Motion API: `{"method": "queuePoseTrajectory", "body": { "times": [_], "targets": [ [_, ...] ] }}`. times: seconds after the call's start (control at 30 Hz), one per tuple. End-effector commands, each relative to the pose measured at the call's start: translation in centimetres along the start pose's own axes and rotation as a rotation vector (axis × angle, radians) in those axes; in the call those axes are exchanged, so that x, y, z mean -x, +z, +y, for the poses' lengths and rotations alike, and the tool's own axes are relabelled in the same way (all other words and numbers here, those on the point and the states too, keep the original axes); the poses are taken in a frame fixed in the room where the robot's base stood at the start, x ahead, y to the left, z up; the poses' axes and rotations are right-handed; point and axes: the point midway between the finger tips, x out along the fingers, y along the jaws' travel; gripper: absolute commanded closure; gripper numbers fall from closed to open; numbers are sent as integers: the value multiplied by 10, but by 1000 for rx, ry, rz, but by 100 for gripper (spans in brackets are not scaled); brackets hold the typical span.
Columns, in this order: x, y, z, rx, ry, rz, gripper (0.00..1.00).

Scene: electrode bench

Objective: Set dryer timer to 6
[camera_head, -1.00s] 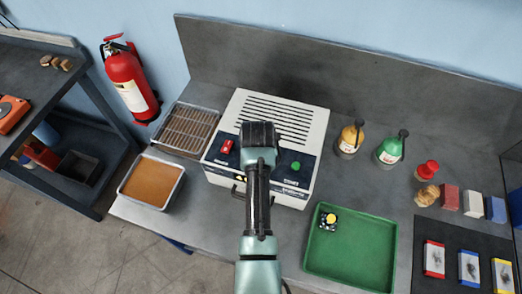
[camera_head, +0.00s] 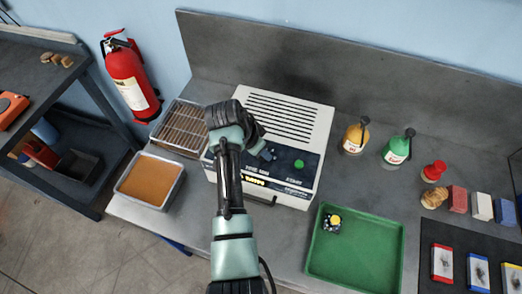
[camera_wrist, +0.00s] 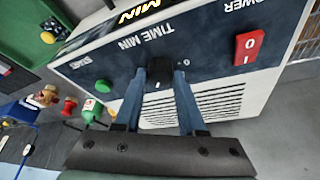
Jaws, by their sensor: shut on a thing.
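The dryer (camera_head: 298,118) is a white box with a slotted top and a dark front panel, standing on the bench. In the wrist view its panel (camera_wrist: 215,62) reads TIME MIN beside a black timer knob (camera_wrist: 160,70). A small 0 is printed by the knob, and a pale mark shows on it; the setting is not readable. My gripper (camera_wrist: 160,80) has its two blue-grey fingers shut on the knob, one at each side. In the head view my gripper (camera_head: 266,153) is at the panel, and my arm hides the knob and the power switch.
A green start button (camera_head: 299,163) and red power switch (camera_wrist: 249,48) flank the knob. A wire rack (camera_head: 182,128) and brown-filled tray (camera_head: 150,181) are left of the dryer. A green tray (camera_head: 354,248) is right, and bottles (camera_head: 396,150) stand behind it.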

Motion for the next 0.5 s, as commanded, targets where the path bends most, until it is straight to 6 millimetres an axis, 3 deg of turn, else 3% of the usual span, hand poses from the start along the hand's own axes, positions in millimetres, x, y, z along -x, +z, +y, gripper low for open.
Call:
{"method": "queuePoseTrajectory", "body": {
  "times": [0.5],
  "targets": [
    [0, 0, 0, -37, 15, -2, 100]
  ]
}}
